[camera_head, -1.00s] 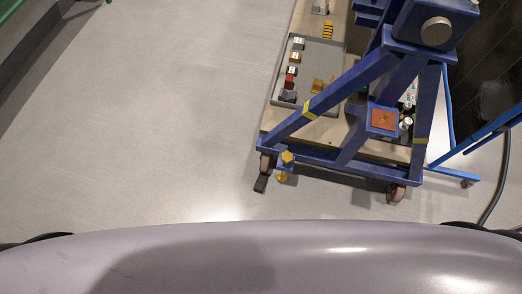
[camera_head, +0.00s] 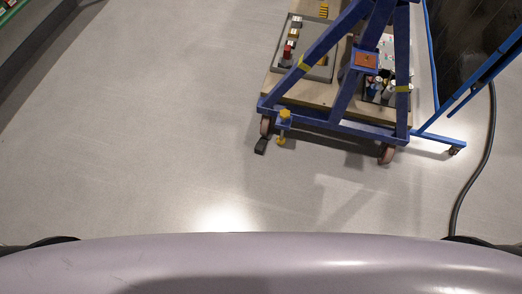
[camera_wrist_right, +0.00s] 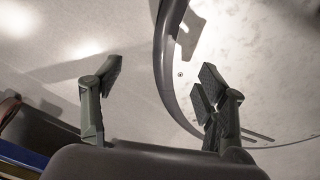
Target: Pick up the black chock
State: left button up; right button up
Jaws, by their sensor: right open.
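The black chock (camera_head: 261,145) is a small dark block on the floor, beside the left caster of the blue wheeled jig (camera_head: 330,125) in the head view. My right gripper (camera_wrist_right: 155,85) shows in the right wrist view with its two fingers wide apart and nothing between them. The chock cannot be made out in that view. My right gripper is outside the head view, so its distance from the chock cannot be told. My left gripper is in neither view.
A grey tray (camera_head: 322,72) with small parts sits on the jig's wooden deck (camera_head: 300,92). A yellow-knobbed foot (camera_head: 284,120) stands right of the chock. A dark cable (camera_head: 487,150) lies at the right. The floor (camera_head: 140,130) is clear at the left and in front.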

aim_at(259, 148)
jog(key=z, duration=0.25)
jog(key=i+j+z, duration=0.15)
jog(key=j+z, duration=0.25)
jog(key=i+j+z, duration=0.15)
jog(key=j+z, duration=0.7)
jog(key=i+l, duration=0.1)
